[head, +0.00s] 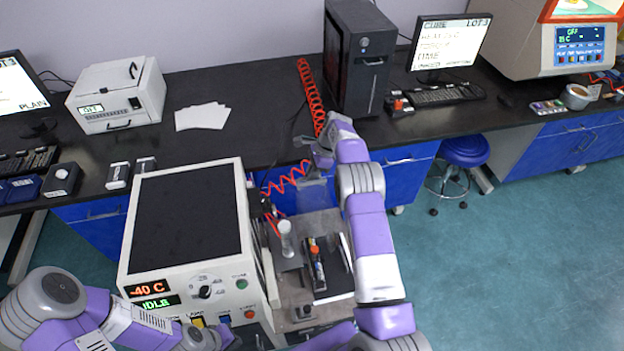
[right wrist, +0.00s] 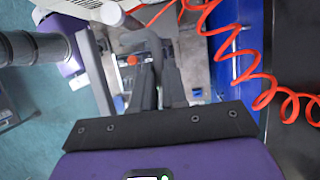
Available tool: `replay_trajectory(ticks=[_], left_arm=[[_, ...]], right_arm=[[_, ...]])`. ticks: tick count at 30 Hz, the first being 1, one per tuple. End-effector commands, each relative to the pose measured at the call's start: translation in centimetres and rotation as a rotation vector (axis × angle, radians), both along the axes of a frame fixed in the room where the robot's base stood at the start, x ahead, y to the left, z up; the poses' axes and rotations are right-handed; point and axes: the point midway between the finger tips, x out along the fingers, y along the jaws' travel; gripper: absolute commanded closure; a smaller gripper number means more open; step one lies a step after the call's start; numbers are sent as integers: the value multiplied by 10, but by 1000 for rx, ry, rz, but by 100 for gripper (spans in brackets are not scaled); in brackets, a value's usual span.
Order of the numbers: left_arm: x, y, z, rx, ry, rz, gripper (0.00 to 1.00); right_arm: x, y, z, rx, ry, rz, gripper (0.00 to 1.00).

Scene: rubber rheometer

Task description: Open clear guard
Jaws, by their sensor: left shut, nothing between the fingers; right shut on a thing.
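The clear guard (head: 313,192) is a see-through panel at the right side of the white test machine (head: 185,222), hard to make out. My right gripper (head: 322,152) is at the top of this area, beyond the machine's right side. In the right wrist view, the right gripper (right wrist: 158,88) is shut on a dark grey bent handle (right wrist: 150,42), which appears to belong to the guard. How far the guard stands open is hard to tell. My left gripper (head: 222,336) is shut and empty, low in front of the machine's control panel, partly cut off by the frame.
A red coiled hose (head: 290,178) runs close to the right gripper and also shows in the right wrist view (right wrist: 262,92). A black tray with small tools (head: 318,270) lies beside the machine. A black-topped bench (head: 255,135) stands behind. Open floor (head: 500,260) lies to the right.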

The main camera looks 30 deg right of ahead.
Motion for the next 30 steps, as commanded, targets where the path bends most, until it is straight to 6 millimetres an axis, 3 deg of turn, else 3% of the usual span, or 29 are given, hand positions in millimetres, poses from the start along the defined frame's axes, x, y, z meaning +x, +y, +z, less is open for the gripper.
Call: replay_trajectory(ticks=[1, 17, 18, 23, 30], left_arm=[[0, 0, -1, 0, 0, 0, 100], [0, 0, -2, 0, 0, 0, 100], [0, 0, -2, 0, 0, 0, 100], [0, 0, -2, 0, 0, 0, 100], [0, 0, -2, 0, 0, 0, 100]], right_arm=[[-2, -3, -9, -6, 11, 3, 100], [-1, -4, -10, -7, 17, 2, 100], [-1, -5, -10, -8, 17, 2, 86], [0, -4, -7, -6, 13, 1, 62], [1, -2, -4, -3, 9, 1, 62]])
